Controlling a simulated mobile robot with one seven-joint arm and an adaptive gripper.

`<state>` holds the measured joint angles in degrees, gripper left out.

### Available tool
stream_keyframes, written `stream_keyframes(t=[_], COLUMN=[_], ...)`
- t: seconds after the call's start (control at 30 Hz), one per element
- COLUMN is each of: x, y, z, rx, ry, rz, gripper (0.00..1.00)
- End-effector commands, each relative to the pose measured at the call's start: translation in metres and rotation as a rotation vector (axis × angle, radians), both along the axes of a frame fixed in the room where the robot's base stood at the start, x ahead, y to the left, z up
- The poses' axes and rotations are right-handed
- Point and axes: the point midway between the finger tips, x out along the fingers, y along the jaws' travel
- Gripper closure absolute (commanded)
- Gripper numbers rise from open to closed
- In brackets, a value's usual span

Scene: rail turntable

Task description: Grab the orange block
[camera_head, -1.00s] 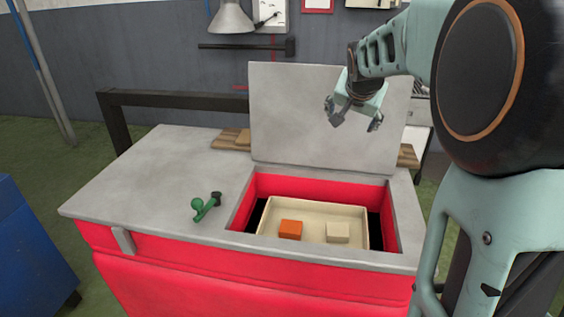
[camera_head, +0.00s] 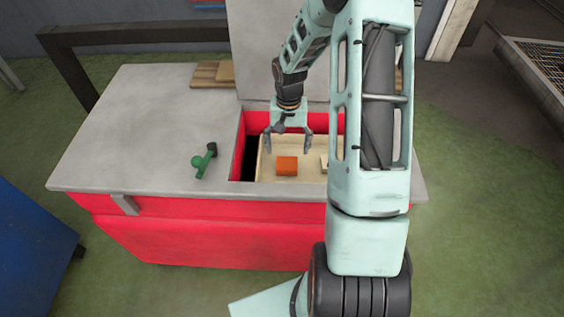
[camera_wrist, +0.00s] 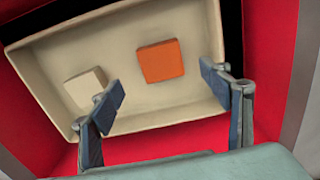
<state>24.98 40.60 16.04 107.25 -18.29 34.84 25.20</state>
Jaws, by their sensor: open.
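The orange block (camera_head: 287,166) lies in a cream tray (camera_head: 265,165) inside the red-lined opening of the bench. It also shows in the wrist view (camera_wrist: 161,61), flat on the tray floor. My gripper (camera_head: 288,148) is open and empty, pointing down above the tray. In the wrist view its fingers (camera_wrist: 160,98) are spread apart, with the orange block beyond and between them, a little nearer the right finger. The fingers do not touch it. A cream block (camera_wrist: 86,86) lies in the same tray, partly behind the left finger; my arm hides most of it in the head view.
The red walls (camera_wrist: 264,60) of the opening surround the tray closely. A raised grey lid (camera_head: 255,60) stands behind the opening. A green tool (camera_head: 205,160) lies on the grey bench top (camera_head: 140,130) to the left. Wooden boards (camera_head: 212,73) lie at the back.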

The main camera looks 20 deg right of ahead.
Motion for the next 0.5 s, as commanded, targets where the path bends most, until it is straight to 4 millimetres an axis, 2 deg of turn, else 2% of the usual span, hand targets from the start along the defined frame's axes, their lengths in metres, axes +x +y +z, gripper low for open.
stream_keyframes(t=[0.1, 0.37, 0.5], x=[0.0, 0.002, 0.005], y=[0.0, 0.0, -0.001], z=[-0.02, -0.038, -0.055], rx=[0.0, 0.0, 0.001], ry=[0.001, -0.001, 0.0], rz=[0.001, -0.001, -0.001], gripper=[0.29, 0.29, 0.29])
